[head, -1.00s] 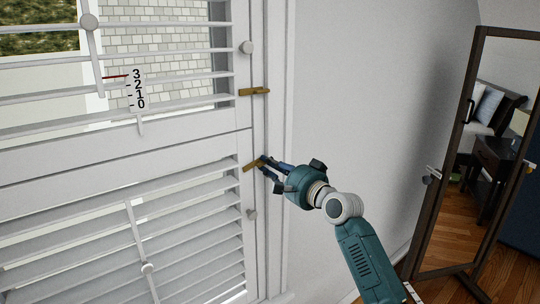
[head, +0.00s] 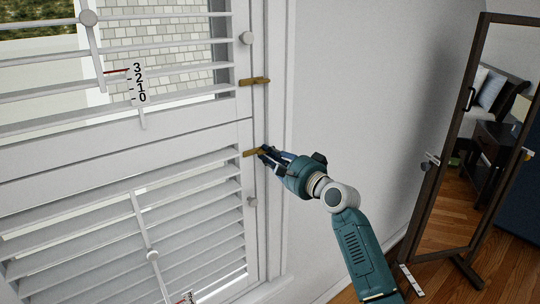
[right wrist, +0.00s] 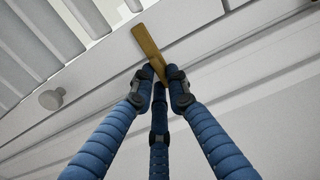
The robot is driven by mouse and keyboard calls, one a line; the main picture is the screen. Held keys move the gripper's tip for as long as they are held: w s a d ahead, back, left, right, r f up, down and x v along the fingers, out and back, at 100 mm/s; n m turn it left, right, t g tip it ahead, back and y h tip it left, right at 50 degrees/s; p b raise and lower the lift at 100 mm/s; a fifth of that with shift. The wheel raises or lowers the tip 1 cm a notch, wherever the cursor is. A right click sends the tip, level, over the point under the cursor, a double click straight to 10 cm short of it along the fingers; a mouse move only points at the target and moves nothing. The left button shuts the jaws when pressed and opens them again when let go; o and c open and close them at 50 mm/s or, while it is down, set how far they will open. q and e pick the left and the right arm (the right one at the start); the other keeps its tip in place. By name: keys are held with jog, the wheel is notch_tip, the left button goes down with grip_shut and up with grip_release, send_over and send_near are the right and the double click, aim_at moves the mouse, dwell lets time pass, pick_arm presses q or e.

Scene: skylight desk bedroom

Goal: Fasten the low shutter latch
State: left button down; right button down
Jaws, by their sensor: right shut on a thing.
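The low shutter latch (head: 251,153) is a small brass bar at the right edge of the lower shutter panel (head: 246,135). It lies nearly level, its right end reaching toward the window frame. My right gripper (head: 264,152) is shut on the latch's right end. In the right wrist view the latch (right wrist: 147,40) sticks out beyond my blue fingers (right wrist: 164,82), which hide its near end. My left gripper is in neither view.
An upper brass latch (head: 254,81) lies nearly level above. Round knobs (head: 246,38) sit on the panels, and a numbered scale (head: 139,84) hangs by the upper slats. Bare wall (head: 370,90) is to the right, then a standing mirror (head: 430,200).

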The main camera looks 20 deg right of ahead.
jog(key=c, duration=1.9)
grip_release()
jog(key=shift+a+r, duration=0.1)
jog(key=shift+o, duration=0.9)
jog(key=shift+w+a, duration=0.15)
jog(key=shift+w, duration=0.05)
jog(key=v, duration=1.2)
